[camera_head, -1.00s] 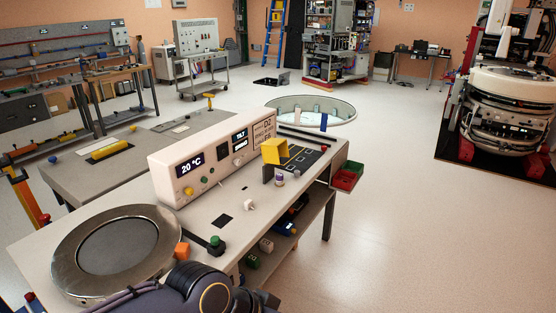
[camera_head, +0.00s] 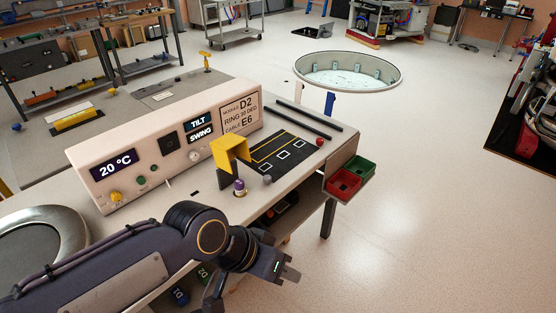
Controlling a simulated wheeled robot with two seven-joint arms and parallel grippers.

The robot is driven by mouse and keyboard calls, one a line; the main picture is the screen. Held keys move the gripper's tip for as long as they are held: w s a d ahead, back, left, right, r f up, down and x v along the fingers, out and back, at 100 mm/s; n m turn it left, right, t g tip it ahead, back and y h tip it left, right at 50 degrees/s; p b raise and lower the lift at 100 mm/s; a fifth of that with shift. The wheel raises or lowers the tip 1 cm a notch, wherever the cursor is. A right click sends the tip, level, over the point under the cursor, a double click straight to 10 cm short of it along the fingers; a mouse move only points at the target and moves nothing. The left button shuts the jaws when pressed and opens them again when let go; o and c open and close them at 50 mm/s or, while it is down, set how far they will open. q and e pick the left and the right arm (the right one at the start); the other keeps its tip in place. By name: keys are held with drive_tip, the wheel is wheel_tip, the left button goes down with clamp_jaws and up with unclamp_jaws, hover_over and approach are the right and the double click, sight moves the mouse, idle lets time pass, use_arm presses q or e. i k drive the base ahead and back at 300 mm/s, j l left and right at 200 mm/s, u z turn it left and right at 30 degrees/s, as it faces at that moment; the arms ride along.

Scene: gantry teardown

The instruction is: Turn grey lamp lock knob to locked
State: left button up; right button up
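A small grey knob (camera_head: 267,180) stands on the bench top at the near edge of the black panel, right of a purple-topped knob (camera_head: 239,187). It is too small to tell which way it is turned. A yellow hood-like block (camera_head: 231,152) stands just behind these knobs. My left gripper (camera_head: 266,270) is in front of the bench's near edge, below the grey knob in the picture and apart from it. Its fingers are partly hidden by the wrist, and I see nothing held in it. My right gripper is out of view.
A white console (camera_head: 170,150) with displays runs along the back of the bench. A red knob (camera_head: 319,142) stands at the panel's right end. Red (camera_head: 343,184) and green (camera_head: 361,168) bins hang at the bench's right end.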

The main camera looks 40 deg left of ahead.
sight(266, 179)
drive_tip(key=i+u, duration=0.35)
drive_tip(key=i+l+u, duration=0.2)
drive_tip(key=i+u, duration=0.2)
drive_tip(key=i, duration=0.15)
drive_tip(key=i+u, duration=0.25)
drive_tip(key=u, duration=0.15)
drive_tip(key=i+u, duration=0.2)
drive_tip(key=u, duration=0.15)
drive_tip(key=i+l+u, duration=0.2)
drive_tip(key=u, duration=0.2)
drive_tip(key=i+l+u, duration=0.2)
drive_tip(key=u, duration=0.2)
